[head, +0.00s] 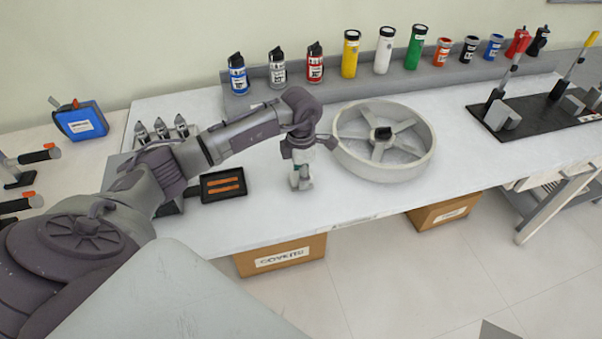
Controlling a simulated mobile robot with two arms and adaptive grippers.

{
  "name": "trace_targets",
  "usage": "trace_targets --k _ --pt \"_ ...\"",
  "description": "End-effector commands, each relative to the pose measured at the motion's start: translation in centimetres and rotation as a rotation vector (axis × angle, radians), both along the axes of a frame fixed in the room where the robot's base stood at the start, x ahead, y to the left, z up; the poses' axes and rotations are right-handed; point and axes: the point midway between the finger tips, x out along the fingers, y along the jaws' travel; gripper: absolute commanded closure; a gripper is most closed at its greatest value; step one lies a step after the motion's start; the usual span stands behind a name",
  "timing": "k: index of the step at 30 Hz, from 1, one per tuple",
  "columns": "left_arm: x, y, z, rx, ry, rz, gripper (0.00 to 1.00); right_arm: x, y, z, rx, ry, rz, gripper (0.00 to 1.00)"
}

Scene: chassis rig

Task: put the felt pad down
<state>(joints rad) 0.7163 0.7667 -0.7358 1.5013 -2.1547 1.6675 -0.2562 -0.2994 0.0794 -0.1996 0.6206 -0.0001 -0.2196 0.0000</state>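My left gripper (300,182) points down over the white bench (265,225), between a small black tray (223,196) and a large grey spoked wheel (427,160). Its fingertips are at or just above the bench top; I cannot tell whether they touch it. The fingers are small here and I cannot tell if they are open or shut. I cannot make out a felt pad in this view; anything between the fingers is hidden or too small to see. My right gripper is not in view.
The black tray holds orange strips. Several bottles, cans and tubes, such as a yellow tube (350,54), stand on a grey shelf (262,98) at the back. A black board (540,120) with levers lies at the right. Bench between wheel and board is clear.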

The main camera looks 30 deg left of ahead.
Motion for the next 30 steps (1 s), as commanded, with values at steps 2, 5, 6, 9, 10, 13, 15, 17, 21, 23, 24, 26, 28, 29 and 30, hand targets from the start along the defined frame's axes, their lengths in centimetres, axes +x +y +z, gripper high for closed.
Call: trace_targets --k 2,5,6,9,10,13,15,17,21,23,24,26,28,29,30 --pt "0.0 0.0 0.0 0.000 0.000 0.000 0.42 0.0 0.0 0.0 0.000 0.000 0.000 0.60" --pt "0.0 0.0 0.0 0.000 0.000 0.000 0.38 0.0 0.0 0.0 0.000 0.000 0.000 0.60" --pt "0.0 0.0 0.0 0.000 0.000 0.000 0.38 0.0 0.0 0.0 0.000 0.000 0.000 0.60" --pt "0.0 0.0 0.0 0.000 0.000 0.001 0.38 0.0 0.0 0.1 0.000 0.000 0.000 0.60" --pt "0.0 0.0 0.1 0.000 0.000 0.001 0.38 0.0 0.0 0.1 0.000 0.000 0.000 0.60" --pt "0.0 0.0 0.4 0.000 0.000 0.001 0.38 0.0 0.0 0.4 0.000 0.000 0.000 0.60" --pt "0.1 0.0 0.9 0.001 -0.002 0.001 0.38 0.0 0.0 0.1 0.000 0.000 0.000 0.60" --pt "0.2 0.1 1.7 0.001 -0.005 0.001 0.38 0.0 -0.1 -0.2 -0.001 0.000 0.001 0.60" --pt "0.2 0.1 4.5 0.001 -0.008 0.000 0.38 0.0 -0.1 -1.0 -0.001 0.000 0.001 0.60" --pt "0.2 0.1 5.9 0.002 -0.007 0.001 0.38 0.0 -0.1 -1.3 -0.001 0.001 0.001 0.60" --pt "0.1 0.1 6.8 0.001 -0.005 0.000 0.38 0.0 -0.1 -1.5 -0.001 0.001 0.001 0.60" --pt "0.1 0.1 8.0 0.002 -0.006 0.000 0.38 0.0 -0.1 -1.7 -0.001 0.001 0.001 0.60" --pt "0.1 0.1 9.3 0.002 -0.004 0.001 0.38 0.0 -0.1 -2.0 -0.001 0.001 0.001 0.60" --pt "0.1 0.1 9.9 0.001 -0.005 0.001 0.38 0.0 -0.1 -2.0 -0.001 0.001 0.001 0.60" --pt "0.1 0.0 10.4 0.000 -0.003 0.000 0.38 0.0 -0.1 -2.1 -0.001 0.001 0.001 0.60"
